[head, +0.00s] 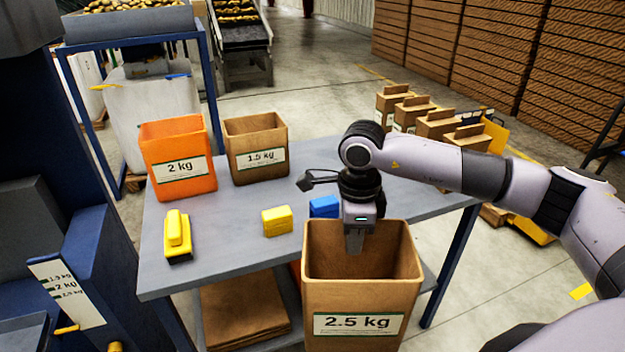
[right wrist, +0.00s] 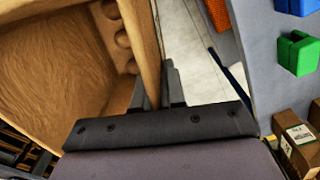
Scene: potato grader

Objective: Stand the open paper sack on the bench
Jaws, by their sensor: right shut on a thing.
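The open brown paper sack labelled 2.5 kg (head: 360,323) is upright in front of the bench's near edge in the head view, with its mouth upward. My right gripper (head: 354,240) is shut on its far rim from above. In the right wrist view the gripper (right wrist: 168,92) has the sack's wall between its fingers, and the empty-looking inside of the sack (right wrist: 50,75) fills the left. The grey bench (head: 225,232) lies behind the sack; the right wrist view shows floor between sack and bench. The sack's bottom is out of frame. My left gripper is not in view.
On the bench stand an orange 2 kg sack (head: 178,150) and a brown 1.5 kg sack (head: 256,148). A yellow-and-black tool (head: 177,235), a yellow block (head: 277,221) and a blue block (head: 324,207) lie nearer. Bare bench top shows right of the blue block, beneath my arm.

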